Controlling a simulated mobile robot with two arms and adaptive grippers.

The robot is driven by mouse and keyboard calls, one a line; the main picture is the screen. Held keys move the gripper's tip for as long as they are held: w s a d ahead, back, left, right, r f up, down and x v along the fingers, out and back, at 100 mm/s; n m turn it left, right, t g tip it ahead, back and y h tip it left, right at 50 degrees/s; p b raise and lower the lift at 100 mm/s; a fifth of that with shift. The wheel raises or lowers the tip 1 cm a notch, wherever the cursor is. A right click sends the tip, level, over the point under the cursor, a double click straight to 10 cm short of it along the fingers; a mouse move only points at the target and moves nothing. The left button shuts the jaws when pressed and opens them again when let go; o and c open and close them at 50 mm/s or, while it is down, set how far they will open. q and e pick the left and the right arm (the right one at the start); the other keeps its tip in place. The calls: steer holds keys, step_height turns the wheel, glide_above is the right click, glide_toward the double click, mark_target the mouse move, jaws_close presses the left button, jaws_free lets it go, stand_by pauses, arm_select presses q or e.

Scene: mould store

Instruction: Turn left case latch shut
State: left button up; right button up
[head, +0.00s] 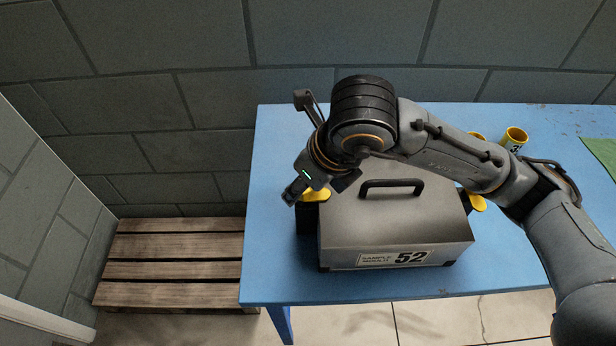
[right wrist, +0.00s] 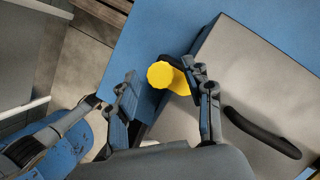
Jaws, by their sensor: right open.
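The grey case (head: 350,235) stands on the blue table, with a black top handle (head: 392,187) and a "52" label (head: 396,259) on its front. The left latch (head: 317,195) is a yellow knob on a dark mount at the case's left side. It also shows in the right wrist view (right wrist: 160,76). My right gripper (head: 295,194) is open at this latch; in the wrist view its fingers (right wrist: 165,88) are on either side of the knob, the right finger closer. Contact cannot be told. The right latch (head: 476,202) is yellow and partly behind my arm. My left gripper is out of view.
The blue table (head: 275,275) has free room left and in front of the case. A yellow cup (head: 515,137) stands behind my right arm, and a green cloth or mat (head: 603,150) lies at the right. A wooden pallet (head: 170,270) lies on the floor at the left.

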steer(key=v, duration=1.2)
